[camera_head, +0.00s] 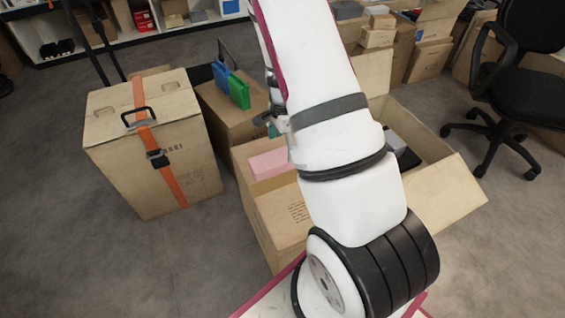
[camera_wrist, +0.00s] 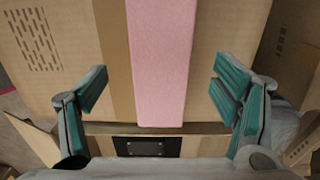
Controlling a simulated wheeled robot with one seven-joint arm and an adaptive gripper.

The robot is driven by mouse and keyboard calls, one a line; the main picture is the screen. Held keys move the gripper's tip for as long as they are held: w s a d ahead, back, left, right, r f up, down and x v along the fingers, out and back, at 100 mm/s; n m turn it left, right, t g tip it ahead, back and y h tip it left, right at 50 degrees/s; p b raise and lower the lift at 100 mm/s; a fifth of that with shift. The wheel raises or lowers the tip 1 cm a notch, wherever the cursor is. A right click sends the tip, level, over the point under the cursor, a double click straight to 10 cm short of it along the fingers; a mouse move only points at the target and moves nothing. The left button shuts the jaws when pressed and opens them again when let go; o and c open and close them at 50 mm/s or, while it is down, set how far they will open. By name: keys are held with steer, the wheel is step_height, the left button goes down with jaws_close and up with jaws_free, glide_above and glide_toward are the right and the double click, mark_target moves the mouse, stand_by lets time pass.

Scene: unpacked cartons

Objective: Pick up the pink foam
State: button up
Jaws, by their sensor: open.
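My gripper (camera_wrist: 163,92) is open, with teal pads on both sides of the foam and a clear gap to each. In the head view my gripper (camera_head: 273,122) is mostly hidden behind my arm, above the carton.
A closed carton with an orange strap (camera_head: 150,140) stands on the left. Behind the open carton is another box (camera_head: 228,115) with blue and green items on top. An office chair (camera_head: 520,80) is on the right. Shelves and more cartons line the back. Grey floor is clear at front left.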

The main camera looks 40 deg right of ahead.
mark_target(284, 155)
steer(key=shift+d+f+b, duration=0.2)
steer(key=shift+f+b, duration=1.35)
steer(key=shift+f, duration=1.25)
steer(key=shift+r, duration=0.1)
steer(key=shift+c, duration=0.6)
steer(key=c, duration=0.9)
